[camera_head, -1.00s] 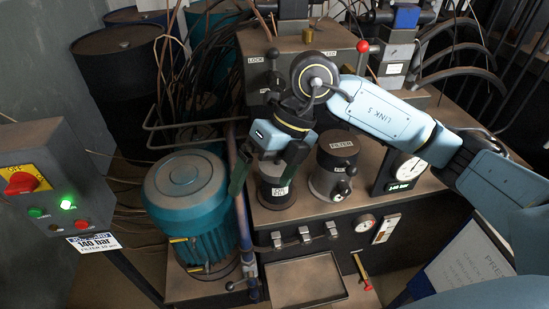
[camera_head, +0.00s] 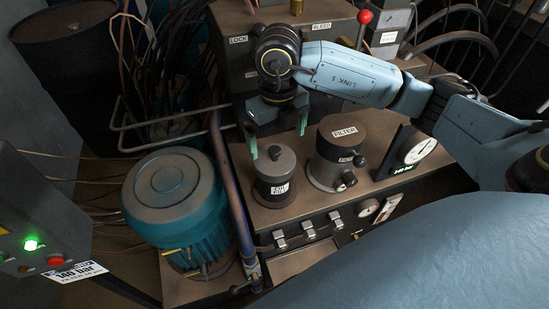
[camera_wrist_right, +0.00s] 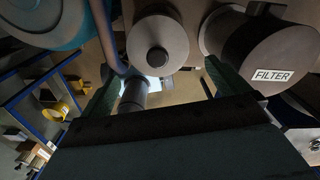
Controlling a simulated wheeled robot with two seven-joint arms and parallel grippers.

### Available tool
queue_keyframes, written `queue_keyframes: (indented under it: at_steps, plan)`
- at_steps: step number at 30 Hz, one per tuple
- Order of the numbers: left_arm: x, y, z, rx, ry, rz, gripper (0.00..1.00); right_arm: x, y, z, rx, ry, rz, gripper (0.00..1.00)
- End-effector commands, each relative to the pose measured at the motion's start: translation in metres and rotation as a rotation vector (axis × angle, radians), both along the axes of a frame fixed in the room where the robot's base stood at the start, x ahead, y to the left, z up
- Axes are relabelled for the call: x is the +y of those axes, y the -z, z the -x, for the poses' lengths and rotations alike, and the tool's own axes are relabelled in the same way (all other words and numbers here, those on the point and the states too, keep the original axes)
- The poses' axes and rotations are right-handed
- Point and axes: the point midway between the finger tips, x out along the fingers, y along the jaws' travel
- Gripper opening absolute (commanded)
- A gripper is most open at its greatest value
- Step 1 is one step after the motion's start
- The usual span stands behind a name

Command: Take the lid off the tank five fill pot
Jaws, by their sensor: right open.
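The fill pot (camera_head: 273,194) is a small dark cylinder with a white label, upright on the bench top beside the filter housing. Its round grey lid (camera_head: 268,164) with a small knob sits on it; the lid also shows from above in the right wrist view (camera_wrist_right: 157,42). My right gripper (camera_head: 278,135) is open and empty, with its green fingers above and behind the lid in the head view. In the right wrist view its fingers (camera_wrist_right: 160,82) are spread wide, with the lid beyond them. My left gripper is not in view.
The larger filter housing (camera_head: 338,155) stands close to the right of the pot. A teal motor (camera_head: 177,205) and an upright pipe (camera_head: 232,185) are to the left.

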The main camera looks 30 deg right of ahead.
Motion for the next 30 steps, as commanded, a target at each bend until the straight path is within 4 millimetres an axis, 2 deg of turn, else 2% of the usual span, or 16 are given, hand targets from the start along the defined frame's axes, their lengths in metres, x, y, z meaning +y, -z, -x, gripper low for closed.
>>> queue_keyframes:
  at_steps: [4,8,14,21,30]
  plan:
    - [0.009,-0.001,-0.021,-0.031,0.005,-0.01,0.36,0.001,0.007,-0.001,0.001,0.0,0.0,1.0]
    - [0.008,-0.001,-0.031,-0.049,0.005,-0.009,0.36,0.002,0.023,-0.003,0.004,0.0,0.0,1.0]
    - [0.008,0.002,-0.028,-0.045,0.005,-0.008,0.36,0.002,0.052,-0.005,0.002,0.0,-0.001,1.0]
    - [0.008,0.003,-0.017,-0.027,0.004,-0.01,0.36,0.002,0.054,-0.005,0.0,0.0,0.0,1.0]
    - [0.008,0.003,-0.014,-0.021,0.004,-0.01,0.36,0.002,0.054,-0.005,-0.001,-0.001,0.0,0.64]
